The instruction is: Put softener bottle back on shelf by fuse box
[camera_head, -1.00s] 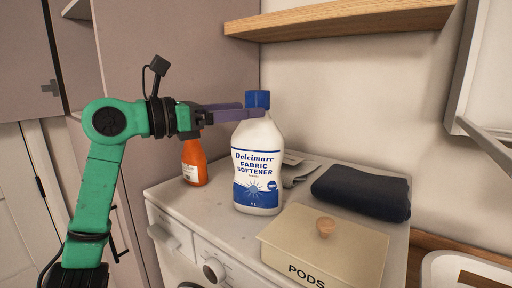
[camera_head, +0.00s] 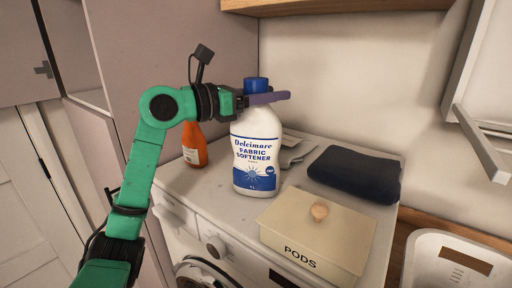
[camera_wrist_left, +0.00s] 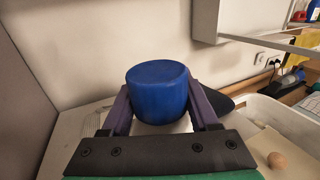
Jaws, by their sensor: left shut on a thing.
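The white softener bottle (camera_head: 256,150) with a blue cap and blue label stands upright on the white washing machine top (camera_head: 215,185) in the head view. My left gripper (camera_head: 262,98) is shut on the bottle at its neck, just below the cap. In the left wrist view the blue cap (camera_wrist_left: 158,92) sits between the two purple fingers. The wooden shelf (camera_head: 345,10) is on the wall at the top of the head view, only its lower part in frame. The fuse box is not clearly identifiable. My right gripper is not in view.
An orange bottle (camera_head: 194,145) stands behind my left wrist. A cream PODS box (camera_head: 317,235) with a wooden knob is in front right of the softener. A dark folded towel (camera_head: 355,174) and a grey cloth (camera_head: 294,152) lie behind. A white basket (camera_head: 420,262) is at right.

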